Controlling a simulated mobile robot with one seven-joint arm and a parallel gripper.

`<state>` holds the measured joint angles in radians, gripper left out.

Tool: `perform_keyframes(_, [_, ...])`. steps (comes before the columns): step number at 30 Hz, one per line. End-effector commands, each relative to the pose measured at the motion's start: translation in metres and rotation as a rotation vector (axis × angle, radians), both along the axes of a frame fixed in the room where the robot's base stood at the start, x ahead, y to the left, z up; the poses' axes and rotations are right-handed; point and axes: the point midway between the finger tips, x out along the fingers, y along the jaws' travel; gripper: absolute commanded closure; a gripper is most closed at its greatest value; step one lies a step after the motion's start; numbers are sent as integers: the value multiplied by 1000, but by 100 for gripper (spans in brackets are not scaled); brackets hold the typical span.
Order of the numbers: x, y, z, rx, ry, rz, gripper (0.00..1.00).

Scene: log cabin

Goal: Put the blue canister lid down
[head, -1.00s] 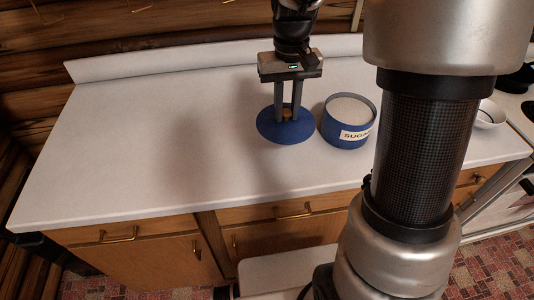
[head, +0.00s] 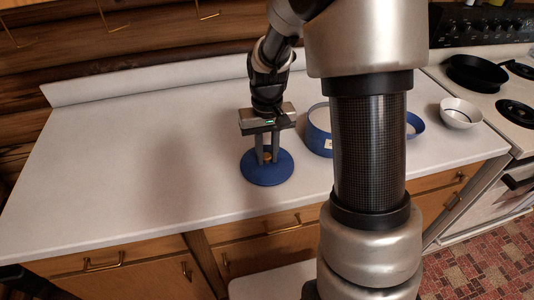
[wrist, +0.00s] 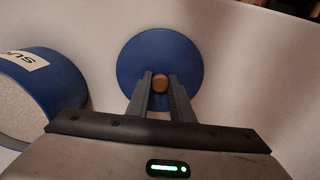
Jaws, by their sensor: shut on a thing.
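The blue canister lid (head: 267,179) is a flat round disc with a small wooden knob (wrist: 160,83). My gripper (head: 267,160) is shut on that knob from above, and the lid hangs level between the fingertips, over or on the white counter; I cannot tell whether it touches. The lid also shows in the wrist view (wrist: 190,55). The open blue sugar canister (head: 319,143) stands upright just to the right of the lid, apart from it, and is partly hidden behind my arm. In the wrist view the canister (wrist: 62,72) is at the left, with pale contents.
The white counter (head: 130,150) is clear to the left. A blue-rimmed thing (head: 416,124) shows partly behind my arm. A white bowl (head: 460,113) sits near the stove, which holds a black pan (head: 476,72). The counter's front edge runs below the lid.

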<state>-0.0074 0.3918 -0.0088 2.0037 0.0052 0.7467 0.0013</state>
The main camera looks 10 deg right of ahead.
Motion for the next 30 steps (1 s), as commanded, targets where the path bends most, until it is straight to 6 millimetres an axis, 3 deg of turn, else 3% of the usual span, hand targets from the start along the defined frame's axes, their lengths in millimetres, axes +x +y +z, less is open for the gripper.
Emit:
perform_keyframes(8, [0,0,-3,0,0,0,100])
perform_keyframes(9, [0,0,-2,0,0,0,76])
perform_keyframes(12, [0,0,-2,0,0,0,61])
perform_keyframes(24, [1,0,7,0,-2,0,61])
perform_keyframes(30, [2,0,45,0,-6,0,61])
